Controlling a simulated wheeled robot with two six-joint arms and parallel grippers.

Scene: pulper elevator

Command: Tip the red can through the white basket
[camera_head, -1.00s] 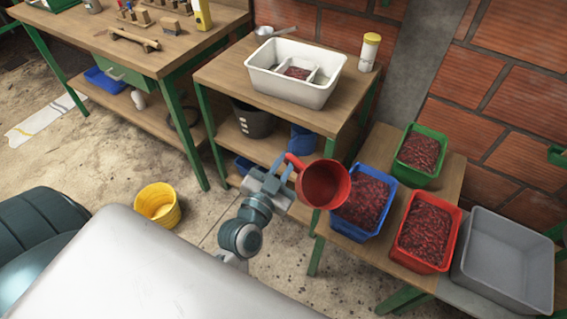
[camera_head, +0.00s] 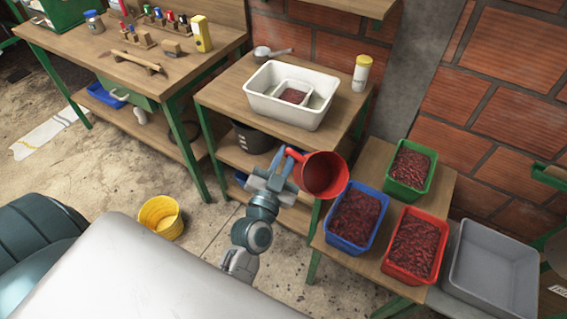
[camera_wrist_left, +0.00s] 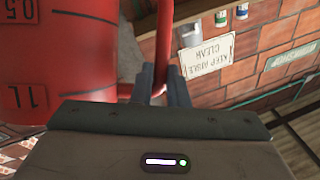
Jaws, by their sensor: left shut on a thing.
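The red can (camera_head: 324,176) hangs in the air in front of the small table, its open mouth facing up toward the head camera. Its inside looks plain red. My left gripper (camera_head: 285,162) is shut on the can's handle, to the left of its body. In the left wrist view the fingers (camera_wrist_left: 161,82) close around the red handle, and the can's side with its scale marks (camera_wrist_left: 50,70) fills the left. My right gripper is not in view.
Blue (camera_head: 338,238), red (camera_head: 407,271) and green (camera_head: 397,190) bins of red cherries stand on a lower bench at right, beside a grey bin (camera_head: 490,275). A yellow-capped bottle (camera_head: 361,74) and a metal scoop (camera_head: 262,53) flank the tub. A yellow bucket (camera_head: 160,218) stands on the floor.

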